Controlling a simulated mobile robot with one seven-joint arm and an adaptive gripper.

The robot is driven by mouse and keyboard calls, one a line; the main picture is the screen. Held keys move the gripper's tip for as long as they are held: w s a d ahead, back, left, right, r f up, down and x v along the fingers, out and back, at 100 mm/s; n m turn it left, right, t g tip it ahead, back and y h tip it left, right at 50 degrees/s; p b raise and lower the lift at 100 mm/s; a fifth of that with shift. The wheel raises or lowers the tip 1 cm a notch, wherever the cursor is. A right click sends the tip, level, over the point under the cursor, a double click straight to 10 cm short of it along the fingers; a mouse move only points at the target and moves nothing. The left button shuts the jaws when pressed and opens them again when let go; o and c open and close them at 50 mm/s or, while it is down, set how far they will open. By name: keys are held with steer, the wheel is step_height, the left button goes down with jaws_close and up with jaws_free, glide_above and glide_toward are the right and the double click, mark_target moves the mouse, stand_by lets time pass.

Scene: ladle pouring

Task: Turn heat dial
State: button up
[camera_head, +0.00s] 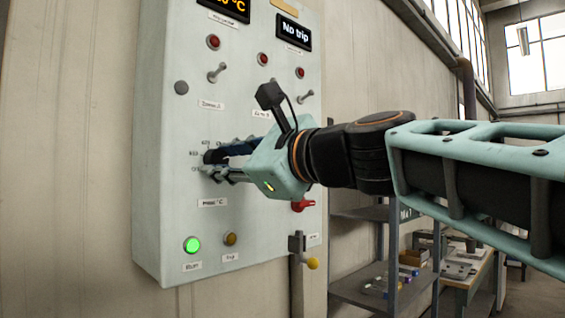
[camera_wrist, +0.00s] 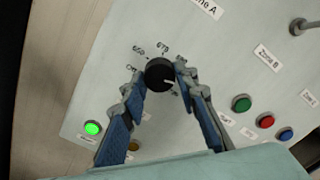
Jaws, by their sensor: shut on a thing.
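The heat dial (camera_wrist: 159,73) is a round black knob with a white pointer mark on the pale control panel. Labels around it read "Off", "650" and "675"; one more label at its lower right is partly covered. My gripper (camera_wrist: 157,82) has one blue-padded finger on each side of the dial and is shut on it. In the head view my gripper (camera_head: 213,165) reaches the panel from the right, and its fingers hide most of the dial. In the wrist view the pointer aims to the right and slightly down.
The control panel (camera_head: 150,200) carries displays, toggle switches (camera_head: 218,72), red lamps and a red handle (camera_head: 303,205). A lit green button (camera_head: 191,245) and an amber button (camera_head: 230,239) sit below the dial. A lever with a yellow knob (camera_head: 312,264) stands at lower right. Shelves (camera_head: 375,290) stand beyond.

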steer(key=o, duration=1.1)
steer(key=v, duration=1.2)
